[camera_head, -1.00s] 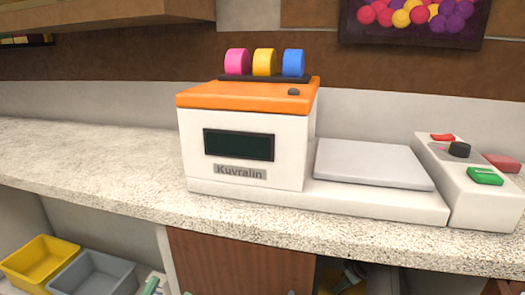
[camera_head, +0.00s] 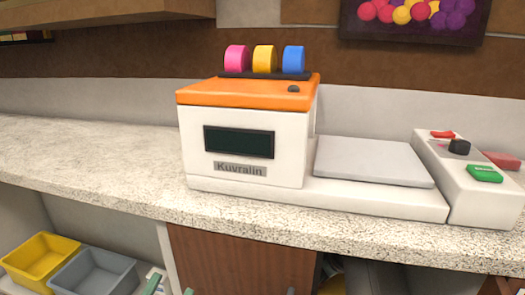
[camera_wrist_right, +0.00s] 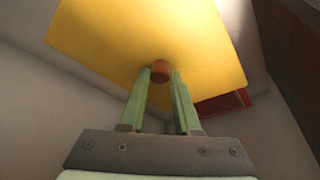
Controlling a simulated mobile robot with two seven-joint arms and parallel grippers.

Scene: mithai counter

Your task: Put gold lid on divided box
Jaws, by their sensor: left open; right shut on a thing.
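In the right wrist view my right gripper (camera_wrist_right: 160,75) is shut on the red-brown knob (camera_wrist_right: 160,72) of the gold lid (camera_wrist_right: 150,35). The lid is a flat, square-cornered yellow-gold panel that fills the top of that view beyond the fingertips. In the head view the green fingertips of my left gripper (camera_head: 169,289) just show at the bottom edge, apart from each other with nothing seen between them.
A speckled counter (camera_head: 80,165) runs across the head view, clear at left. On it stand a white and orange Kuvralin machine (camera_head: 240,150), a grey scale plate (camera_head: 372,162) and a button panel (camera_head: 470,180). Yellow (camera_head: 38,262) and grey (camera_head: 95,275) bins sit below.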

